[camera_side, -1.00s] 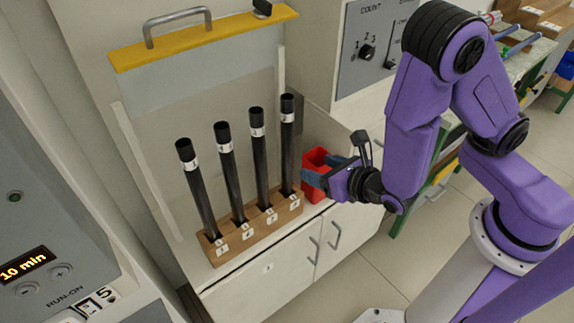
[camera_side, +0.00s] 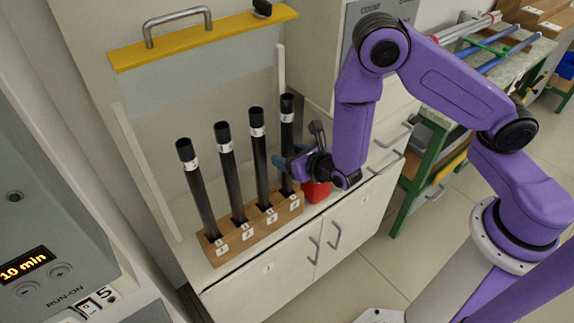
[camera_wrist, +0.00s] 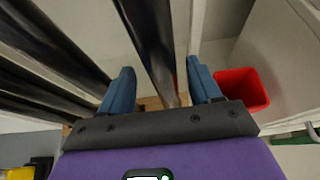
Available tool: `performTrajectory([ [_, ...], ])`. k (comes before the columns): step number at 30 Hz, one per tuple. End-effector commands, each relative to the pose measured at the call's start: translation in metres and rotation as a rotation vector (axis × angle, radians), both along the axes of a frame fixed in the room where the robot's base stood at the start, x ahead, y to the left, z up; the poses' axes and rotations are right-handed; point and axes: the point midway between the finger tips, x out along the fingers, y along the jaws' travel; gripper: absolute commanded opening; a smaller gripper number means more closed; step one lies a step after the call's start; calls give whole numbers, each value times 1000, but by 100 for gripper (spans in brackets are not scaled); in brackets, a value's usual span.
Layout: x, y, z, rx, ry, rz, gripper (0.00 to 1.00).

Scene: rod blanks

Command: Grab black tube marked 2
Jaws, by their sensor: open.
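Several black tubes stand in a row in a wooden rack (camera_side: 252,231), tilted slightly, each with a white label near the top. The leftmost tube (camera_side: 200,195) reads 1. The digits on the second (camera_side: 230,180), third (camera_side: 260,165) and rightmost tube (camera_side: 287,118) are too small to read surely, so I cannot confirm which is marked 2. My gripper (camera_side: 289,163) is open at the rightmost tube, hiding part of it. In the wrist view, a black tube (camera_wrist: 150,40) runs between the open blue fingers of my gripper (camera_wrist: 160,85), with nothing clamped.
A red bin (camera_side: 316,190) stands just right of the rack; it also shows in the wrist view (camera_wrist: 242,90). A raised yellow-edged sash (camera_side: 205,38) with a handle hangs above the tubes. Other tubes (camera_wrist: 50,45) lie close left of my gripper.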

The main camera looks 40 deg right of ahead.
Motion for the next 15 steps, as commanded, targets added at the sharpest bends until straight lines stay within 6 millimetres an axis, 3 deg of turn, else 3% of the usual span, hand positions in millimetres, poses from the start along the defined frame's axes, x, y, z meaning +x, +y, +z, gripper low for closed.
performTrajectory([
  [6, 27, -3, -11, 2, 0, -3, 63],
  [15, 34, -3, -14, 0, 0, -1, 63],
])
